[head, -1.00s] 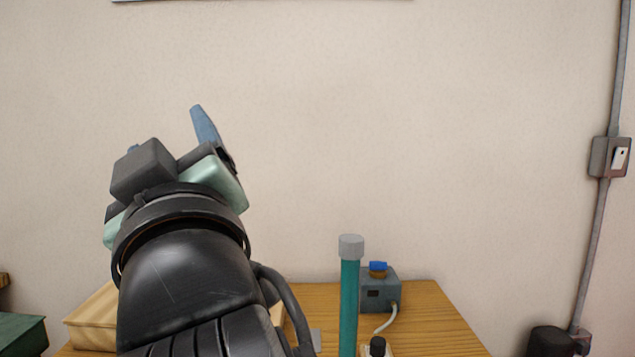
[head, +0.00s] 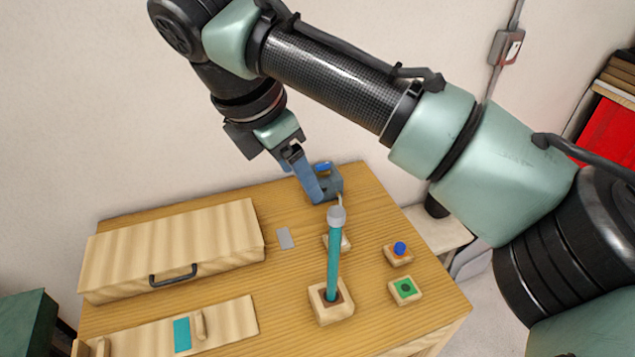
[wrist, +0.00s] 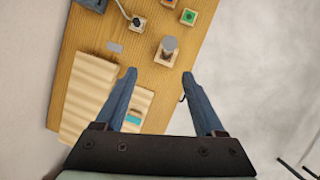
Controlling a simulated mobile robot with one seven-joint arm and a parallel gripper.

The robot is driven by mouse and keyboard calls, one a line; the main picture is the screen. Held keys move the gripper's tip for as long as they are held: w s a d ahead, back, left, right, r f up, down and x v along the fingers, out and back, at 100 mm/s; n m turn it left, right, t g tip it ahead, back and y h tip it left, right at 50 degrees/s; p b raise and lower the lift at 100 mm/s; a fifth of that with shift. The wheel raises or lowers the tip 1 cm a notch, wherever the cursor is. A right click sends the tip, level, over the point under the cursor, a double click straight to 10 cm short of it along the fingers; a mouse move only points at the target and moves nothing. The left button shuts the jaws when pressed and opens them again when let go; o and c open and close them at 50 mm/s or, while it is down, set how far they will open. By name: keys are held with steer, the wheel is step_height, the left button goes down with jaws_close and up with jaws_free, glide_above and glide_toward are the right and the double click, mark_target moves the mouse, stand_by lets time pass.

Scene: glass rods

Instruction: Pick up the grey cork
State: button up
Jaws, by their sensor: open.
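The grey cork (head: 336,215) sits on top of an upright teal rod (head: 334,262), which stands in a square wooden block (head: 331,305) on the table. In the wrist view the cork (wrist: 169,43) shows as a grey disc beyond the fingertips, slightly right of the middle between them. My gripper (head: 314,196) has blue fingers pointing down and appears above and left of the cork in the head view. In the wrist view my gripper (wrist: 159,74) is open with nothing between the fingers. The distance from fingertips to cork is hard to judge.
A wooden box with a dark handle (head: 172,250) fills the table's left side. A grey-blue device (head: 327,188) stands behind the cork. Small blocks with a blue knob (head: 400,248) and green top (head: 405,289) stand to the right. A flat grey plate (head: 285,238) lies left.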

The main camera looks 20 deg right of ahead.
steer(key=d, duration=0.2)
steer(key=p, duration=0.2)
glide_above(336, 212)
steer(key=s+a, duration=0.1)
steer(key=a, duration=0.1)
step_height(336, 212, down, 5)
steer(key=shift+g, duration=0.3)
steer(key=shift+p+x, duration=0.9)
steer(key=shift+x, duration=2.4)
steer(key=shift+w+a, duration=0.1)
jaws_close()
